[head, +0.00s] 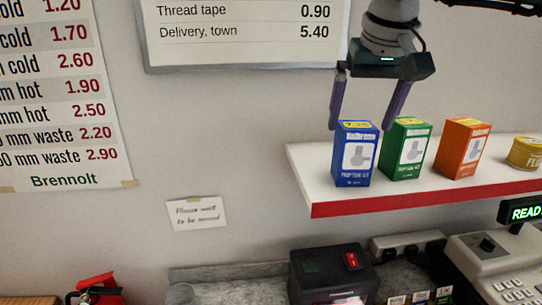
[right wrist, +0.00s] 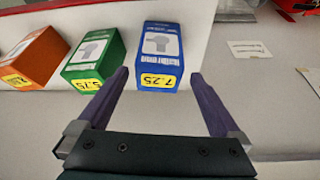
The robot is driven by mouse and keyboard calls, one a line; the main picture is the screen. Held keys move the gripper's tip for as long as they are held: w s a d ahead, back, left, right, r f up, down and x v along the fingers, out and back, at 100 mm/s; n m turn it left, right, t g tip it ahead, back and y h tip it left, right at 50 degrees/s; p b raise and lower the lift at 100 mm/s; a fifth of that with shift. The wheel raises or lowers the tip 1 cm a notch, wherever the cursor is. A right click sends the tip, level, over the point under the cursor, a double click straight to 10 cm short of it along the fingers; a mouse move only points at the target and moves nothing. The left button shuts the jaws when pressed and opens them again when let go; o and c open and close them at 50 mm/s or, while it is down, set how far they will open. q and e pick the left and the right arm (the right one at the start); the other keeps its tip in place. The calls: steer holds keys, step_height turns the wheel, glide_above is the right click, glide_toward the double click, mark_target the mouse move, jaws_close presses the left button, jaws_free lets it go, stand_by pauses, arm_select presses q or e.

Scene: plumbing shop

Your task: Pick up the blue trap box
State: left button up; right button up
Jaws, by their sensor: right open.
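The blue trap box (head: 354,157) stands upright at the left end of a white shelf with a red front edge (head: 420,190). My right gripper (head: 360,121) is open and points down over the blue box, its fingers near the box's top. In the right wrist view the blue box (right wrist: 160,56) lies ahead of the open fingers (right wrist: 160,82), slightly left of the middle between them, with nothing held. Its yellow price label reads 7.25. My left gripper is in neither view.
A green box (head: 406,149) stands close to the right of the blue one, then an orange box (head: 462,148) and a yellow tin (head: 525,152). The shelf's left end is just left of the blue box. Below are a black device (head: 333,272) and a till (head: 500,262).

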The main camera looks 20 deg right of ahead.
mark_target(359, 127)
steer(key=b+x, duration=0.4)
steer(key=x, duration=0.1)
steer(key=shift+w+d, duration=0.1)
steer(key=shift+w, duration=0.15)
steer(key=c, duration=1.5)
